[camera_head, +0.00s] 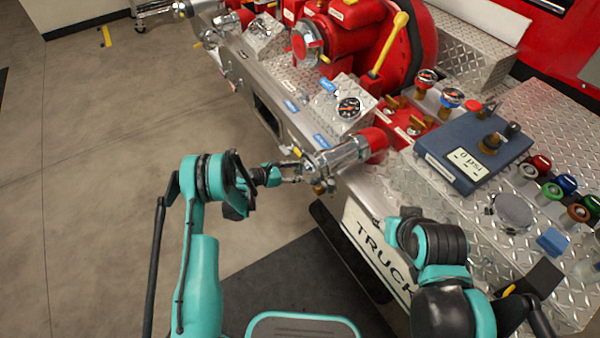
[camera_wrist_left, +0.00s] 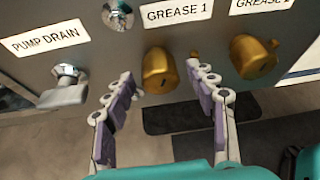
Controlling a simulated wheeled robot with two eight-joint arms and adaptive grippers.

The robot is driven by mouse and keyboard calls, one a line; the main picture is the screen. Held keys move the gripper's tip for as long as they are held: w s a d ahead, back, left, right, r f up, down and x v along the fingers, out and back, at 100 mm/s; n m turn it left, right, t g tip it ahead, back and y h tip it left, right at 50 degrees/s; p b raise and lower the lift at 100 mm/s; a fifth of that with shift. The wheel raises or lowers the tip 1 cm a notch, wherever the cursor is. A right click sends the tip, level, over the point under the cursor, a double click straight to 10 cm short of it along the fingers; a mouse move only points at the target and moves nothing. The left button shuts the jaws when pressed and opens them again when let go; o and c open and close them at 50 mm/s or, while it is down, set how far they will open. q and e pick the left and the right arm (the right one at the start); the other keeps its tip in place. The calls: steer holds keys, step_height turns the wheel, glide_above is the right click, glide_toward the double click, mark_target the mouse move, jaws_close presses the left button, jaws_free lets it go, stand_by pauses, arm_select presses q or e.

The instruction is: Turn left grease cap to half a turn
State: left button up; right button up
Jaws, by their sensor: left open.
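In the left wrist view, the gold grease cap under the "GREASE 1" label (camera_wrist_left: 178,12), the left one of the two, is a rounded cap (camera_wrist_left: 158,75) with a dark slot on the panel. My left gripper (camera_wrist_left: 161,68) is open, one finger on each side of this cap, with visible gaps. Whether the fingertips reach past the cap's front is hard to tell. The second gold cap (camera_wrist_left: 252,57), under "GREASE 2", is outside the right finger. In the head view my left gripper (camera_head: 292,172) is at the truck's side panel, small there.
A "PUMP DRAIN" label (camera_wrist_left: 42,37) and a metal knob (camera_wrist_left: 66,84) are left of the left finger. In the head view a chrome and red fitting (camera_head: 345,156) juts out close to my left gripper. The floor left of the truck is clear.

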arm_select(q)
steer(key=shift+w+d+f, duration=0.15)
steer(key=shift+w+d, duration=0.05)
steer(key=shift+d, duration=0.15)
steer(key=c, duration=1.1)
steer(key=m+t, duration=0.1)
steer(key=m, duration=0.1)
steer(key=m+t+y, duration=0.1)
steer(key=m, duration=0.1)
steer(key=shift+y, duration=0.3)
steer(key=shift+c, duration=0.2)
steer(key=o, duration=1.1)
steer(key=shift+o, duration=0.2)
steer(key=shift+r, duration=0.2)
